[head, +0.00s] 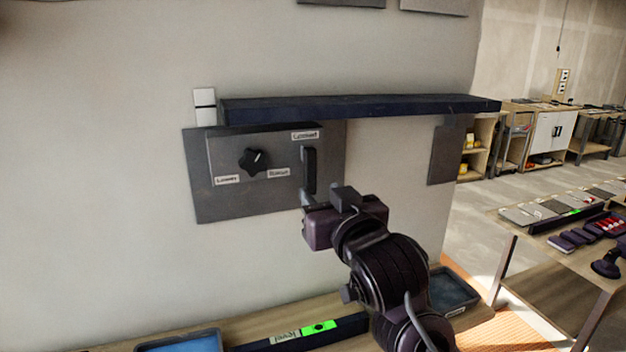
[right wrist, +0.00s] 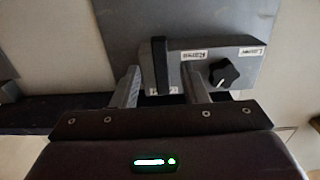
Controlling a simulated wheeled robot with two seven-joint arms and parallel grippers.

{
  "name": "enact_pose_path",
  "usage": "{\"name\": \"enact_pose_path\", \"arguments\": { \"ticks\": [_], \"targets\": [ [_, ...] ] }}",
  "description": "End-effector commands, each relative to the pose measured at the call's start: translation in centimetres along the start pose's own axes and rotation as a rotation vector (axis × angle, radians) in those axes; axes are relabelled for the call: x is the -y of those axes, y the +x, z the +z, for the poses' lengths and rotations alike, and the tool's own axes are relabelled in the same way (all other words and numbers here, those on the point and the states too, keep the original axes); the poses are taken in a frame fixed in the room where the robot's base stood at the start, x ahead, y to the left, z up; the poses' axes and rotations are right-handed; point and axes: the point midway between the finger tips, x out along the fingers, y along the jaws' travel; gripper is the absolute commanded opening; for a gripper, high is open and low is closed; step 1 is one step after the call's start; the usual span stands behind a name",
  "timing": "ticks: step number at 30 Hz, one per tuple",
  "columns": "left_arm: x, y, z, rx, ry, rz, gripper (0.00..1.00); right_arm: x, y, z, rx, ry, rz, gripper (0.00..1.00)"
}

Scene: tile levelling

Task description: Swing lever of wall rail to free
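The wall rail (head: 360,107) is a long dark blue bar on the wall. Below its left part is a grey panel (head: 225,205) with the black lever (head: 309,170), which stands upright under a label reading "Locked" (head: 305,135). My right gripper (head: 312,196) is at the lever's lower end in the head view. In the right wrist view, which is turned over, its two fingers (right wrist: 160,76) are apart, one on each side of the lever (right wrist: 160,55). Whether they touch it cannot be told. My left gripper is not in view.
A black star knob (head: 255,161) sits left of the lever, between the "Lower" (head: 227,180) and "Raise" (head: 279,173) labels. Below is a bench with a level (head: 318,328), a blue tray (head: 180,343) and a grey tray (head: 452,290). A table with tiles stands at right.

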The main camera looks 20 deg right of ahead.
Motion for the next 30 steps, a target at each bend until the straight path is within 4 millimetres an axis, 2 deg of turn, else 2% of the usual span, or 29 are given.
{"name": "enact_pose_path", "arguments": {
  "ticks": [3,9,20,27,30],
  "targets": [
    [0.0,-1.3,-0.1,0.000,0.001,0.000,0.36,0.0,2.1,-0.4,0.004,0.000,0.002,0.40],
    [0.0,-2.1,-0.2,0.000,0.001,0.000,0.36,0.0,4.6,-0.1,0.003,-0.001,0.001,0.40],
    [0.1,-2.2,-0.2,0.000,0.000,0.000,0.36,0.0,5.3,0.1,0.002,-0.001,0.000,0.40],
    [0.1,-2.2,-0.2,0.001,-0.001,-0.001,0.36,0.0,5.2,0.1,0.002,-0.001,0.000,0.10],
    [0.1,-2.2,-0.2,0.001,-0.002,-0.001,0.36,0.0,5.2,0.1,0.002,-0.001,0.000,0.00]
  ]
}}
